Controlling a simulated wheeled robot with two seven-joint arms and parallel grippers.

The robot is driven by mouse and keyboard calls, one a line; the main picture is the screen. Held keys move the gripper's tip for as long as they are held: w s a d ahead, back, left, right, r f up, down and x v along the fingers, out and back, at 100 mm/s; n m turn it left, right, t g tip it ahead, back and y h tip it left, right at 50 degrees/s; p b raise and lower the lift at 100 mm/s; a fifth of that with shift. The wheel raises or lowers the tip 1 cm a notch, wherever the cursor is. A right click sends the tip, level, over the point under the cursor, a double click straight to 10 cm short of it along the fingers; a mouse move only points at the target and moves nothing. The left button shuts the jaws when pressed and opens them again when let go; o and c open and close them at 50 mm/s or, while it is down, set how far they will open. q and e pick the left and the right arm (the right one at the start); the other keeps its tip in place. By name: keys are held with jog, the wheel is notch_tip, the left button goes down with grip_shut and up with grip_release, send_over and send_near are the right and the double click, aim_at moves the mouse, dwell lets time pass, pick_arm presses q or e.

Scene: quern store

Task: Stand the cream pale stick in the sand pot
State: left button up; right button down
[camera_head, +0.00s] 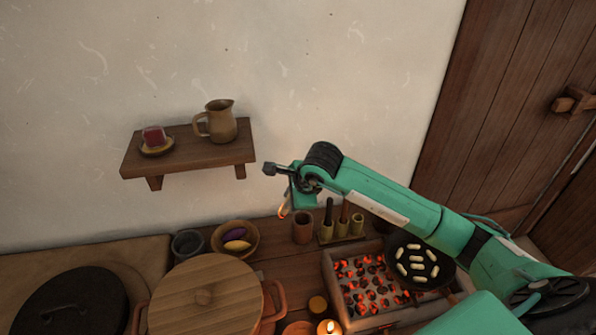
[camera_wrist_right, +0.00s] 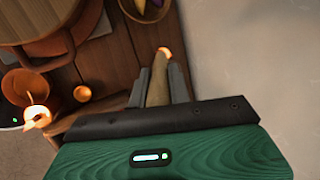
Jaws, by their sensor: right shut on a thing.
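My right gripper (camera_head: 287,200) hangs above the back of the table near the wall. It is shut on a pale stick (camera_head: 283,211), whose tip glows orange. In the right wrist view, the gripper (camera_wrist_right: 160,76) has its two grey fingers on either side of the stick (camera_wrist_right: 157,91), and the glowing tip points away from it. A small dark grey pot (camera_head: 187,244), perhaps the sand pot, stands left of the gripper; its contents are not clear. The stick is apart from this pot. My left gripper is not in view.
A bowl with purple and yellow things (camera_head: 235,238) stands beside the grey pot. A brown cup (camera_head: 303,227), a holder with tools (camera_head: 341,232), a glowing coal tray (camera_head: 334,270), a pan (camera_head: 433,258), a lidded pot (camera_head: 205,297) and a lit candle (camera_head: 329,328) crowd the table.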

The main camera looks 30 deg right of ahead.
jog(key=w+d+m+g+h+b, duration=0.2)
jog(key=w+d+m+g, duration=0.2)
jog(key=w+d+m, duration=0.75)
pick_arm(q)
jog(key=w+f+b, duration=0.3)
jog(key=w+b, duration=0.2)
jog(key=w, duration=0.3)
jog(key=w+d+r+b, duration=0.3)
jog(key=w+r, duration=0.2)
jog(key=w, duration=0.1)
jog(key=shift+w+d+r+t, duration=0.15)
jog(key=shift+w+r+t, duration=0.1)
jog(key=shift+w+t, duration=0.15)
pick_arm(e)
jog(key=s+a+f+m, duration=0.1)
jog(key=f, duration=0.6)
jog(key=s+a+f+m, duration=0.1)
jog(key=a+f, duration=0.1)
jog(key=f, duration=0.5)
jog(key=shift+s+a, duration=0.2)
jog(key=shift+s, duration=0.1)
jog(key=shift+f, duration=0.1)
